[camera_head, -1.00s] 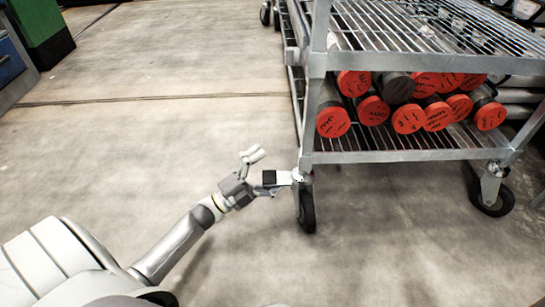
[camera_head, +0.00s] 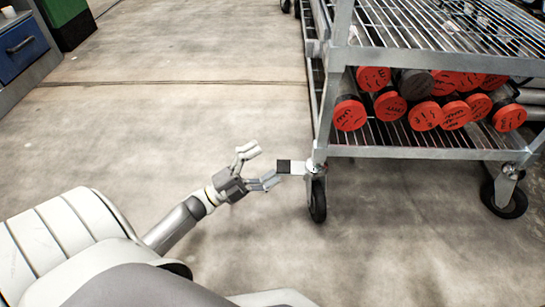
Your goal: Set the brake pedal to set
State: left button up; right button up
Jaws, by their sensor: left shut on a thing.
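The brake pedal (camera_head: 292,167) is a short light-metal lever with a black pad. It sticks out to the left from the top of the cart's near-left caster (camera_head: 317,200) and looks about level. My left gripper (camera_head: 260,167) is at the pedal's left end, with one finger above and one below pad height. It is shut on the brake pedal, though its fingers look spread and the exact contact is hard to see. My right gripper is not in view.
The wire-shelf metal cart (camera_head: 430,153) holds several red-capped tubes (camera_head: 425,115) on its lower shelf. Another caster (camera_head: 504,197) stands at the right. A blue drawer cabinet (camera_head: 20,47) is at the far left. The concrete floor left of the cart is open.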

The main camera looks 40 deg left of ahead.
pick_arm(q)
jog(key=shift+s+a+r+t, duration=0.3)
jog(key=shift+a+r, duration=0.25)
jog(key=shift+r, duration=0.15)
jog(key=shift+s+a+r, duration=0.15)
jog(key=shift+s+a, duration=0.05)
jog(key=shift+s, duration=0.1)
jog(key=shift+c, duration=1.4)
jog(key=shift+s+a, duration=0.2)
jog(key=shift+s, duration=0.1)
jog(key=c, duration=0.6)
jog(key=shift+s+a+f, duration=0.15)
jog(key=shift+s+f, duration=0.1)
jog(key=shift+c, duration=0.9)
jog(key=shift+s+a+f+p, duration=0.1)
jog(key=shift+s+a+p, duration=0.3)
jog(key=shift+s, duration=0.35)
jog(key=shift+s+a+f+p, duration=0.15)
jog(key=shift+s+a, duration=0.3)
jog(key=shift+s, duration=0.3)
jog(key=shift+r, duration=0.1)
